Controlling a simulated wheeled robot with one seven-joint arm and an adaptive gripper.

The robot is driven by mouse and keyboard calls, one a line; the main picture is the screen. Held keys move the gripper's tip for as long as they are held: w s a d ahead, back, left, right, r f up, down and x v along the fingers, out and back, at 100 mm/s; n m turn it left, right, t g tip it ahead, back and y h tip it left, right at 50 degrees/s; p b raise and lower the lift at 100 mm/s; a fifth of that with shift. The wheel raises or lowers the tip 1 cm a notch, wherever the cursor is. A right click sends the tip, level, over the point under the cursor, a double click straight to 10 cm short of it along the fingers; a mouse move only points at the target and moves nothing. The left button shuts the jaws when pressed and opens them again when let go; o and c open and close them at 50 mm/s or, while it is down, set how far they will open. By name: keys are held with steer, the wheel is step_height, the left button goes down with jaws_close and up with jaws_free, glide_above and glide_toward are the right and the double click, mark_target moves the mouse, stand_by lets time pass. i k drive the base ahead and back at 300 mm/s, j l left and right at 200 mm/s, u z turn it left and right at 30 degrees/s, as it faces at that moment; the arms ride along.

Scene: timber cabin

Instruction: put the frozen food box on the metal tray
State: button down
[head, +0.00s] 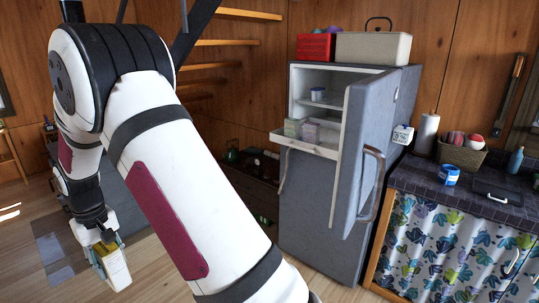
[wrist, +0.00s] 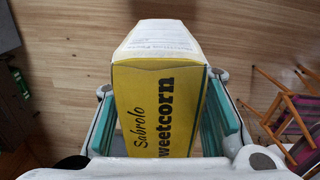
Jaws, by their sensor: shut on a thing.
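My gripper (head: 108,252) is at the lower left of the head view, pointing down above the wooden floor. It is shut on a yellow and white box (head: 116,272), which hangs below the fingers. In the wrist view the box (wrist: 160,100) reads "Sabrolo" and "weetcorn", and it sits between the two teal finger pads. A dark, flat rectangular thing (head: 499,193) lies on the counter at the right; I cannot tell whether it is the metal tray. No other tray is clear in view.
A grey fridge (head: 310,215) stands at centre right, its upper door (head: 362,150) open and small boxes (head: 310,131) inside. The tiled counter (head: 425,182) holds a blue tin (head: 449,176), basket (head: 461,153) and paper roll (head: 427,134). A chair (wrist: 290,115) stands right in the wrist view.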

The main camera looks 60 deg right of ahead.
mark_target(495, 192)
steer(key=k+l+u, duration=0.1)
steer(key=k+u, duration=0.15)
steer(key=u, duration=0.2)
steer(key=k+u, duration=0.25)
steer(key=u, duration=0.2)
steer(key=k+u, duration=0.25)
steer(key=u, duration=0.15)
steer(key=k+j+u, duration=0.15)
steer(key=u, duration=0.3)
steer(key=k+l+u, duration=0.15)
steer(key=u, duration=0.3)
steer(key=k+u, duration=0.25)
steer(key=u, duration=0.15)
steer(key=k+u, duration=0.25)
steer(key=u, duration=0.2)
steer(key=k+u, duration=0.2)
steer(key=u, duration=0.25)
steer(key=k+u, duration=0.8)
steer(key=k+j+u, duration=0.2)
steer(key=u, duration=0.2)
steer(key=k+u, duration=0.1)
steer(key=u, duration=3.4)
